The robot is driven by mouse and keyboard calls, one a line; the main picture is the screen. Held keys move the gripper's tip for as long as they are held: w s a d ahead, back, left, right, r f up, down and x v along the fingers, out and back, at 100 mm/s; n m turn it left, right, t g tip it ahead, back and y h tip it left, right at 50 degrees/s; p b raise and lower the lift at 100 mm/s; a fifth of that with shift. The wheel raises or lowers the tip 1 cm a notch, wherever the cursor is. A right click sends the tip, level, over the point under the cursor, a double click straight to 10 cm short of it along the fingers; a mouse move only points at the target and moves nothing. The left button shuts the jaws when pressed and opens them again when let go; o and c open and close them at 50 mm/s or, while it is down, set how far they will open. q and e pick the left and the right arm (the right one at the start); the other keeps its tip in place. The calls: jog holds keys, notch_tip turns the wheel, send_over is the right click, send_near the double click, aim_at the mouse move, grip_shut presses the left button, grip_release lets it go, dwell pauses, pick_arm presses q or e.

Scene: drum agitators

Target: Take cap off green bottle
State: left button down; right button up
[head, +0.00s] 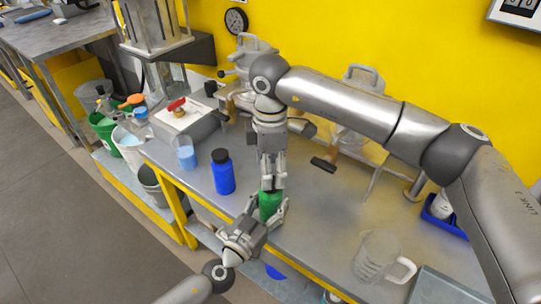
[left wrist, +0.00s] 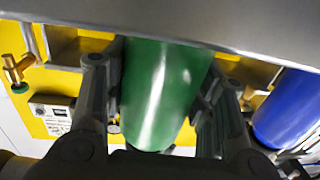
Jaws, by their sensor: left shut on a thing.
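The green bottle (head: 270,207) stands upright near the front edge of the metal table. My left gripper (head: 266,210) is shut on its body from the front left. In the left wrist view the green bottle (left wrist: 165,90) fills the space between the two dark fingers (left wrist: 155,115). My right gripper (head: 271,182) points straight down over the top of the bottle, with its fingertips at the height of the cap. The cap is hidden by these fingers, and I cannot tell whether they grip it.
A blue bottle (head: 222,172) with a dark cap stands left of the green one. A beaker of blue liquid (head: 186,154) is farther left. A clear jug (head: 376,254) stands front right, and a blue tray (head: 440,213) lies at the right. The table between is mostly clear.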

aim_at(270, 200)
jog(key=shift+f, duration=1.95)
